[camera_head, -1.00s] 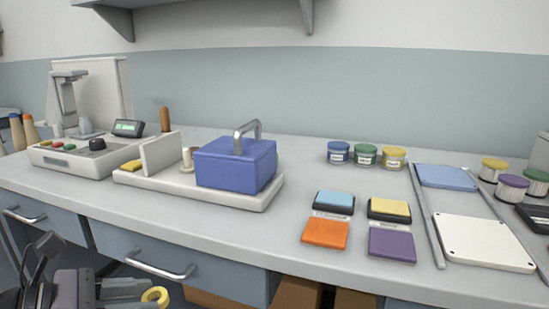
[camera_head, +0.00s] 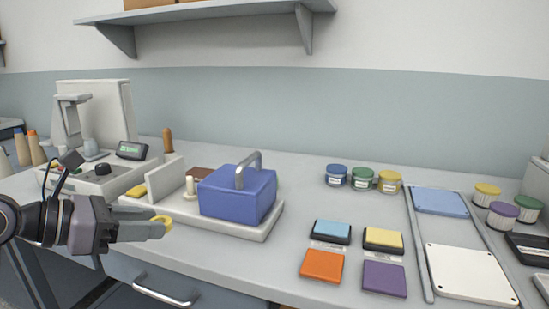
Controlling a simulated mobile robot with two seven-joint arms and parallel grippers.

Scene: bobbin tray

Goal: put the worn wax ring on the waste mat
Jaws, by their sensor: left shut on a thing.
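My left gripper (camera_head: 150,226) comes in from the left and is shut on a small yellow ring (camera_head: 162,219), which I take for the wax ring. The ring sits at the fingertips, in front of the left end of a white tray (camera_head: 245,231) in this view; I see no contact with the tray. Wear on the ring is too small to make out. No surface is clearly marked as the waste mat. A flat white plate (camera_head: 470,273) and a flat blue plate (camera_head: 440,201) lie at the right. My right gripper is not in view.
Bench between tray and pads is clear.

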